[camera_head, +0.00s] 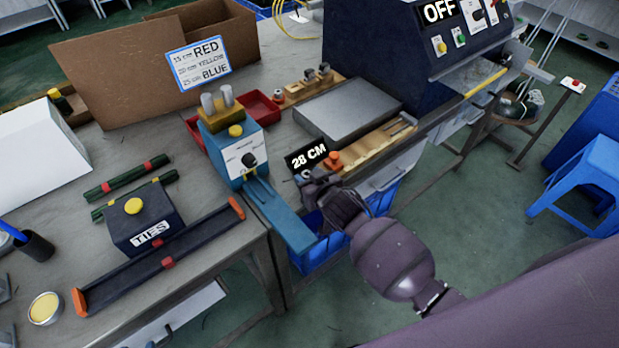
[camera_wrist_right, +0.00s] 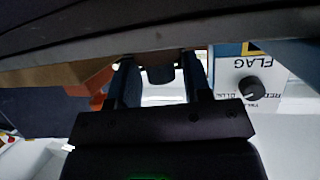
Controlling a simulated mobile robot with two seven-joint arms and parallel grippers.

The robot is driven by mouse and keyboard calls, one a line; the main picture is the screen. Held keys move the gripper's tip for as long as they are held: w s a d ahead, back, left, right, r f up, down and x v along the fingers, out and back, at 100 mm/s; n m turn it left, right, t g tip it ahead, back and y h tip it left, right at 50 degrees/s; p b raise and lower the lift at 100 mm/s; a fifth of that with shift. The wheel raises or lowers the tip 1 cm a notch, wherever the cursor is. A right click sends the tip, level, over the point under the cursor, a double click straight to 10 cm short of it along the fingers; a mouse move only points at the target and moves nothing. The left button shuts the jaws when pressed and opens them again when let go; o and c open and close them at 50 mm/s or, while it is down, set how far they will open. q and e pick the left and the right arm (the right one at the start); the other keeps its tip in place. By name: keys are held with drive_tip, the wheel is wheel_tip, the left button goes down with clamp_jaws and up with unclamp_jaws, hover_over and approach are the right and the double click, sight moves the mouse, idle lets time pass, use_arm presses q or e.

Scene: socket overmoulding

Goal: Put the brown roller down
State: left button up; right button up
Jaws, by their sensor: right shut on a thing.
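My right gripper (camera_head: 318,182) reaches in from the lower right and hangs beside the "28 CM" sign (camera_head: 306,154), at the front edge of the bench. In the right wrist view its two fingers (camera_wrist_right: 162,82) are shut on a short, dark, rounded piece, the brown roller (camera_wrist_right: 160,74). Its colour is hard to tell in the shade, and most of it is hidden. In the head view the gripper hides it. I cannot tell whether it touches anything below. My left gripper is not in view.
The blue device (camera_head: 240,155) with a knob stands left of my right gripper, its blue arm running forward. A wooden fixture (camera_head: 375,145) with an orange knob (camera_head: 333,159) lies just behind. A grey plate (camera_head: 345,108) and red tray (camera_head: 262,108) are farther back. A blue bin (camera_head: 325,255) sits below.

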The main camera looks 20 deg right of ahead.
drive_tip(key=o, duration=0.9)
drive_tip(key=shift+f, duration=0.1)
drive_tip(key=shift+o, duration=0.2)
drive_tip(key=shift+s+r, duration=0.1)
drive_tip(key=shift+r, duration=0.15)
drive_tip(key=p+v, duration=0.2)
drive_tip(key=v, duration=0.9)
drive_tip(key=shift+s, duration=0.4)
